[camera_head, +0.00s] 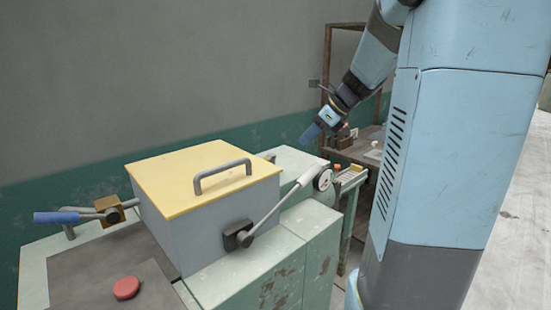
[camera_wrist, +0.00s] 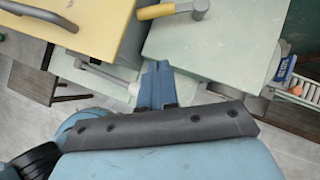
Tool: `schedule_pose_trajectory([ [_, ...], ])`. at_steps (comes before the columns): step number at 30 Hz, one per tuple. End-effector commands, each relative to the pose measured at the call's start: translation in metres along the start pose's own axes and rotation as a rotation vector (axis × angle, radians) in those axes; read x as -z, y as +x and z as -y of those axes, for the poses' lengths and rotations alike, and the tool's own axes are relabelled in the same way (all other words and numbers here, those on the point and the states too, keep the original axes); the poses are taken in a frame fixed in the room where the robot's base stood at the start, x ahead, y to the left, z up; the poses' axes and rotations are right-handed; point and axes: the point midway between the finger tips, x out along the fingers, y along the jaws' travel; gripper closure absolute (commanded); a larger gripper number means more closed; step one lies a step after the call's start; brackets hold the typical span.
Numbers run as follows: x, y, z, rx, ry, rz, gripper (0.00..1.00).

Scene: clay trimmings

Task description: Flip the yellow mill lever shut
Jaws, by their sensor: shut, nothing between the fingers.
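The lever with a yellow grip (camera_wrist: 201,9) shows at the top of the wrist view, cut by the frame edge. My gripper (camera_head: 312,133) hangs in the air beyond the box. In the wrist view its blue fingers (camera_wrist: 157,70) are together and empty, over the pale green bench edge, apart from the yellow grip.
A shelf (camera_head: 360,147) stands behind my gripper.

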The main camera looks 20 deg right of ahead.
Motion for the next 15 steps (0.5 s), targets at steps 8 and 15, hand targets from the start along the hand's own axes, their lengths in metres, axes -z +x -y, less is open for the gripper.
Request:
schedule_pose_trajectory([
  [8,0.000,0.026,0.001,-0.002,0.010,0.001,1.00],
  [15,0.000,0.068,0.001,-0.003,0.009,0.002,1.00],
])
